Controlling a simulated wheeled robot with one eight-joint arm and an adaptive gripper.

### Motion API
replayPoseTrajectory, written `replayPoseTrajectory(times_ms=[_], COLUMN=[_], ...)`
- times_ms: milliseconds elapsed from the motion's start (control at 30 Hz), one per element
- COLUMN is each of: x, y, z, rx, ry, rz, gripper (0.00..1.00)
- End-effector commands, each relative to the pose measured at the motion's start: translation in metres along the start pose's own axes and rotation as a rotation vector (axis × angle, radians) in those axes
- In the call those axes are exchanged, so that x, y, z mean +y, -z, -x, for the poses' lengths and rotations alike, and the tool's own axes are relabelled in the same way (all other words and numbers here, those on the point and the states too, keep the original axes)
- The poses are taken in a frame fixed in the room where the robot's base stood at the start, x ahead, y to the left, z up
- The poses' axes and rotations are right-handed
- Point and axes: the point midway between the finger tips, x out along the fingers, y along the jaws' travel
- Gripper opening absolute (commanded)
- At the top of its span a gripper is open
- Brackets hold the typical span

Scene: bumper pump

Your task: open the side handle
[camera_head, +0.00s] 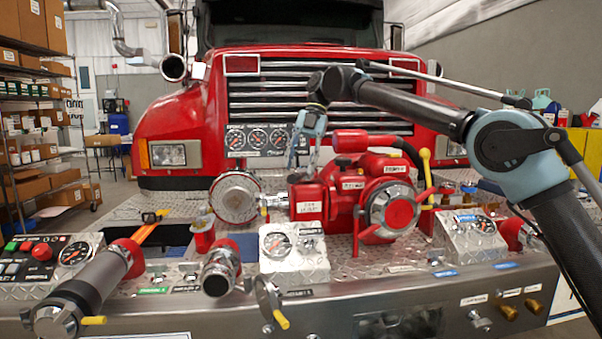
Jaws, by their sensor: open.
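Several handles show, and I cannot tell which one is the side handle. A yellow upright lever (426,170) stands at the right of the red pump (340,200). A silver handle with a yellow tip (270,302) hangs on the front face of the bumper, tilted down to the right. Another yellow-tipped lever (92,320) is on the end of the grey cylinder at the lower left. My gripper (303,168) is open and empty, pointing down above or behind the pump's left part. Its exact depth is unclear.
The diamond-plate bumper (395,283) carries a silver round cap (236,197), a gauge box (290,247) and a gauge panel (470,235). The red truck front (190,110) stands close behind. Shelves (35,130) line the left. My arm crosses the right side.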

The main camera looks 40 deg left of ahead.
Motion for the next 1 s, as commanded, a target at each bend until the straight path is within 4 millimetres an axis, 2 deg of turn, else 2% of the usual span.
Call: replayPoseTrajectory(times_ms=[133, 400, 1000], x=[-0.001, -0.001, -0.002], y=[-0.002, -0.002, -0.002], z=[0.020, 0.040, 0.044], rx=[0.000, 0.000, 0.000], ry=[-0.001, 0.000, 0.000], rz=[-0.002, -0.001, -0.001], gripper=[0.45, 0.45, 0.45])
